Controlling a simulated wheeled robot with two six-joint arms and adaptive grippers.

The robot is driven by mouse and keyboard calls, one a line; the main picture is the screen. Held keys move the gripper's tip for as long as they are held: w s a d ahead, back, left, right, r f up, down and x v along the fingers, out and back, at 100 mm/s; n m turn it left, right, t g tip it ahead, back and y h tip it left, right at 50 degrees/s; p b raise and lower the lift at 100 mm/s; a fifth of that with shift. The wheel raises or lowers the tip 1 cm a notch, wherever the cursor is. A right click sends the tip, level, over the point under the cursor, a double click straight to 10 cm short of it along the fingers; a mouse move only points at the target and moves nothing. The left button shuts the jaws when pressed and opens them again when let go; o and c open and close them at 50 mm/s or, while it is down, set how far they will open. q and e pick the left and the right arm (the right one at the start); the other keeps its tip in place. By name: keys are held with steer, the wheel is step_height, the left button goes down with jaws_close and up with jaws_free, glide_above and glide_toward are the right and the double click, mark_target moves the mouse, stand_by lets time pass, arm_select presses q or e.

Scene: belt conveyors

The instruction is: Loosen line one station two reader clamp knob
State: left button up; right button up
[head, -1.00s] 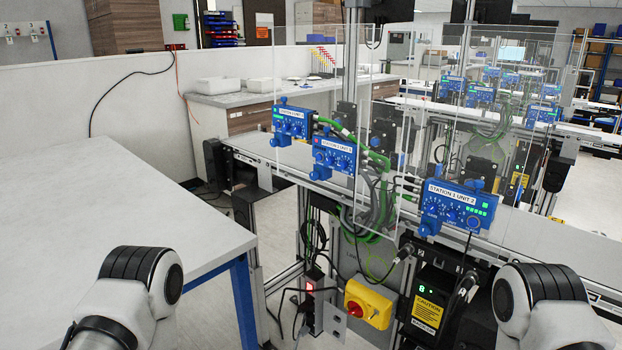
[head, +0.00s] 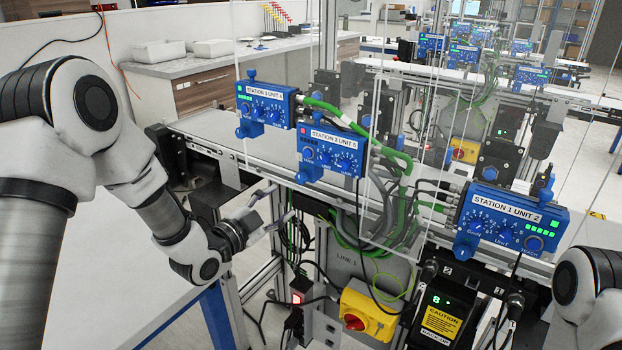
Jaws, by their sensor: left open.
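The station two reader (head: 333,150) is a blue box with dials and a red light, on the line's front rail at mid-picture. Its label seems to read "STATION 2 UNIT 6". A small blue knob (head: 317,117) stands on its top and a blue knob-like part (head: 309,173) sits below its left end. I cannot tell which is the clamp knob. My left gripper (head: 278,202) is open and empty, below and left of this reader, apart from it, its fingers pointing right. Of my right arm only a link shows at the right edge; its gripper is out of view.
Blue readers for station three (head: 264,106) and station one (head: 505,222) flank it. Clear panels (head: 395,130) and green cables (head: 405,180) stand close by. A yellow switch box (head: 369,311) and black caution unit (head: 440,312) are below. A pale table (head: 130,290) lies left.

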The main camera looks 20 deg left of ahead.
mark_target(299, 180)
arm_select(q)
steer(key=w+r, duration=0.1)
steer(key=w, duration=0.1)
steer(key=w+d+p, duration=0.1)
steer(key=w, duration=0.1)
steer(key=w+d+r, duration=0.1)
steer(key=w, duration=0.1)
steer(key=shift+d+r+p, duration=0.25)
steer(key=shift+r+p, duration=0.05)
steer(key=shift+p, duration=0.05)
steer(key=shift+w+d+r, duration=0.15)
steer(key=shift+w+d, duration=0.05)
steer(key=shift+d, duration=0.05)
jaws_close()
arm_select(e)
steer(key=shift+s+d+r, duration=0.1)
steer(key=shift+s+r, duration=0.05)
steer(key=shift+r, duration=0.3)
steer(key=shift+s+d+r, duration=0.1)
steer(key=shift+s+r, duration=0.05)
steer(key=shift+r, duration=0.25)
